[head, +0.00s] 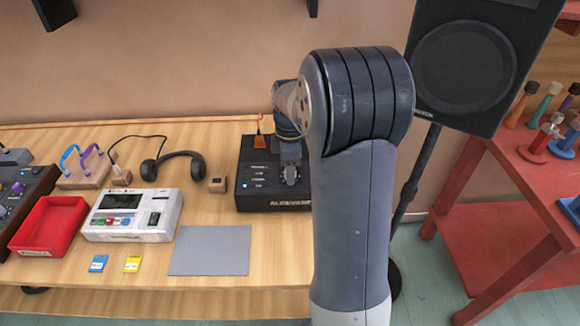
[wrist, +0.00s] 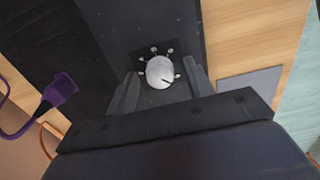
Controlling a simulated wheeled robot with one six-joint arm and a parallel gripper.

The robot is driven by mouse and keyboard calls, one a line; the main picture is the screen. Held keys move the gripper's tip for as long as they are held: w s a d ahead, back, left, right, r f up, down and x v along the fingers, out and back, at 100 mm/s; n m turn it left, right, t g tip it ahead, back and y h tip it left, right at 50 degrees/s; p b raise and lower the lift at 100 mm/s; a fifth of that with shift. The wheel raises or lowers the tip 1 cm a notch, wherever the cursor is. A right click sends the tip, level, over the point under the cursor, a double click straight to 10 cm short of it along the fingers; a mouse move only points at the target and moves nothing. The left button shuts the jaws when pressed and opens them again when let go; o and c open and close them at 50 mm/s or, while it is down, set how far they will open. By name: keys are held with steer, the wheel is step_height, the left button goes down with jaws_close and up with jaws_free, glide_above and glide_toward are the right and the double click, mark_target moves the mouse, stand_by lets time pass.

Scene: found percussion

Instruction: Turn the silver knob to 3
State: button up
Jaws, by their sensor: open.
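The silver knob (wrist: 159,70) is round and sits on a black box (head: 262,200) on the wooden table. In the wrist view a dark line on the knob points to the lower right. Several small pale marks ring the knob, too small to read as numbers. My gripper (wrist: 163,76) is open, with one finger on each side of the knob. Gaps show between fingers and knob, so I see no clear contact. In the head view my arm hides much of the box's right side, and my gripper (head: 291,176) is over it.
A grey mat (head: 211,250), a white device (head: 132,215), a red tray (head: 48,225) and headphones (head: 174,165) lie left of the box. A purple plug (wrist: 60,91) with its cable shows at the left of the wrist view. A speaker (head: 470,70) stands right of my arm.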

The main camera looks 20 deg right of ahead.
steer(key=shift+c, duration=0.4)
steer(key=c, duration=0.9)
steer(key=shift+m, duration=0.3)
